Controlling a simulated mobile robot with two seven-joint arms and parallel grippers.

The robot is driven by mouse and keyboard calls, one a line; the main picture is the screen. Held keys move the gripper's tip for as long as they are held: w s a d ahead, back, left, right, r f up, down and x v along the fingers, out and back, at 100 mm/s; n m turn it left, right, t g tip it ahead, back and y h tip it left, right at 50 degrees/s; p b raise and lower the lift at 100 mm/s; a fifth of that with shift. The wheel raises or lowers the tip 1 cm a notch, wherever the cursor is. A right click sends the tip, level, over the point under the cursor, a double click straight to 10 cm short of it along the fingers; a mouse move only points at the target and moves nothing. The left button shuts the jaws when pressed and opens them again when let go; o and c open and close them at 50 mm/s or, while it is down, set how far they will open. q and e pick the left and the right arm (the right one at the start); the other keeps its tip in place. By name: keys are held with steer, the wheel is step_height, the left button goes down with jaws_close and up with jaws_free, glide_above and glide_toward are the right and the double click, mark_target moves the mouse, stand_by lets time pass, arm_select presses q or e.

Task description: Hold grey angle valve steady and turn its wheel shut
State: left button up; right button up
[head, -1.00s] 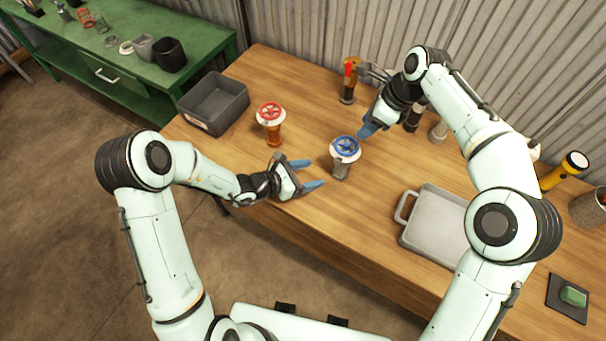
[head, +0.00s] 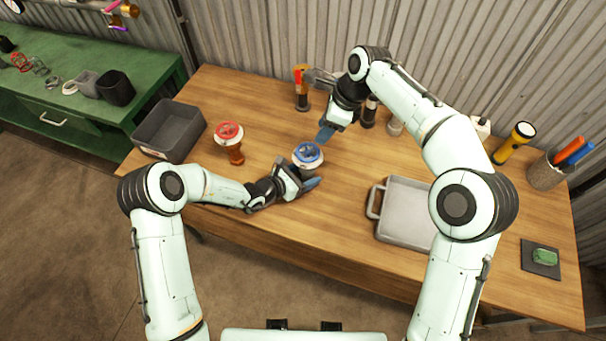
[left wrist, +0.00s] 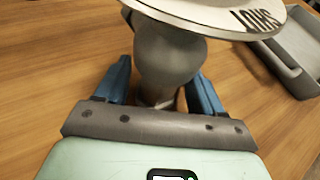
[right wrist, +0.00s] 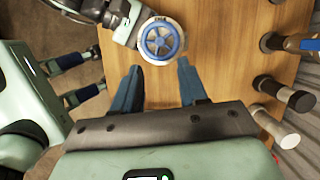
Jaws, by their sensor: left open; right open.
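The grey angle valve (head: 308,167) stands upright on the wooden bench, with a blue wheel (head: 307,153) over a white lettered disc. The wheel also shows in the right wrist view (right wrist: 160,40). My left gripper (head: 302,182) is open at the valve's body, below the disc. In the left wrist view, its blue fingers (left wrist: 160,88) stand either side of the grey body (left wrist: 168,55); contact is unclear. My right gripper (head: 327,131) is open and empty, behind and right of the valve. In the right wrist view, its fingers (right wrist: 157,88) point toward the wheel, apart from it.
A second valve with a red wheel (head: 229,131) and orange-brown body stands to the left. A grey bin (head: 150,153) is beyond it. A grey tray (head: 408,233) lies to the right. Several tools and cylinders stand along the back near the corrugated wall.

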arm_select(q)
steer(key=c, duration=1.2)
jaws_close()
arm_select(e)
steer(key=o, duration=0.7)
steer(key=shift+c, duration=0.2)
steer(key=o, duration=0.4)
steer(key=shift+w+n, duration=0.1)
steer(key=shift+n, duration=0.3)
steer(key=shift+c, duration=0.2)
step_height(320, 180, up, 3)
steer(key=n+h, duration=0.4)
steer(key=n, duration=2.7)
glide_above(308, 151)
steer(key=shift+g, duration=0.3)
step_height(308, 151, down, 12)
steer(key=shift+f, duration=0.15)
steer(key=c, duration=1)
